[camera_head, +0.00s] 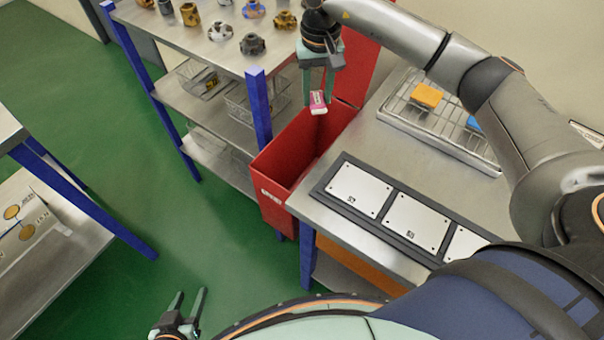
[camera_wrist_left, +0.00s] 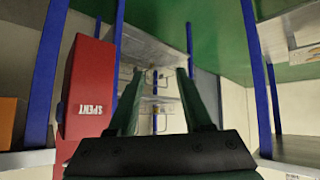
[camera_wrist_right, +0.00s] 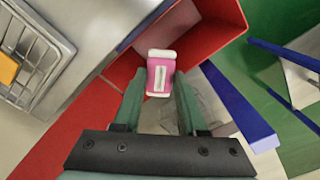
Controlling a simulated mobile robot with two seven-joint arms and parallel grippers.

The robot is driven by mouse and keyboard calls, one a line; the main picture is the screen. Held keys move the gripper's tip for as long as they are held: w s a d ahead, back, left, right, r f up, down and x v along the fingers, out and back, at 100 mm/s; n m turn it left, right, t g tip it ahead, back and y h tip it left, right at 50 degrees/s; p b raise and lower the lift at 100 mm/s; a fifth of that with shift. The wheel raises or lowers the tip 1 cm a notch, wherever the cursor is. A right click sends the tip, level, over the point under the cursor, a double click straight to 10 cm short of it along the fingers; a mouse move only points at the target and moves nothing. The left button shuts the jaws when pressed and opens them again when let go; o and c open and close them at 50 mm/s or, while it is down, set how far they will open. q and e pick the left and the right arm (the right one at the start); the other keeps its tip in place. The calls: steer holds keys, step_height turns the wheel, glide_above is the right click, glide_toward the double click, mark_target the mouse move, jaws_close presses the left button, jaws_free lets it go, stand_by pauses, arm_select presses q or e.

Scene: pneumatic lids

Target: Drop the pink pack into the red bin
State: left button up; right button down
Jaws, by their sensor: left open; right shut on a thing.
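The pink pack (camera_head: 318,103) is a small pink and white block. My right gripper (camera_head: 317,92) is shut on the pink pack and holds it above the opening of the red bin (camera_head: 277,216). In the right wrist view the pack (camera_wrist_right: 161,74) sits between the fingertips, with the red bin (camera_wrist_right: 222,20) behind it. The bin's lid stands raised at the back. My left gripper (camera_head: 188,302) is open and empty, low over the green floor. In the left wrist view the red bin (camera_wrist_left: 88,85) shows a "SPENT" label.
A steel table (camera_head: 400,150) right of the bin carries a panel of white plates (camera_head: 358,190) and a wire tray (camera_head: 440,128) with an orange pack (camera_head: 427,95) and a blue pack (camera_head: 473,124). A shelf (camera_head: 200,45) with several metal parts stands left of the bin.

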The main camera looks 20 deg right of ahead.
step_height(320, 180, down, 4)
steer(key=shift+r+b, duration=0.2)
steer(key=shift+b, duration=0.8)
steer(key=shift+f, duration=0.4)
steer(key=shift+f+b, duration=0.2)
steer(key=shift+b, duration=0.1)
steer(key=shift+c, duration=1.9)
jaws_free()
arm_select(q)
steer(key=shift+w+d+f, duration=0.5)
steer(key=shift+d+f, duration=0.1)
steer(key=shift+d, duration=0.25)
arm_select(e)
steer(key=shift+r, duration=0.2)
arm_select(q)
steer(key=shift+s+a+r+p, duration=0.1)
steer(key=shift+s+a+p, duration=0.1)
steer(key=shift+p, duration=0.15)
arm_select(e)
step_height(320, 180, up, 12)
steer(key=shift+r, duration=0.1)
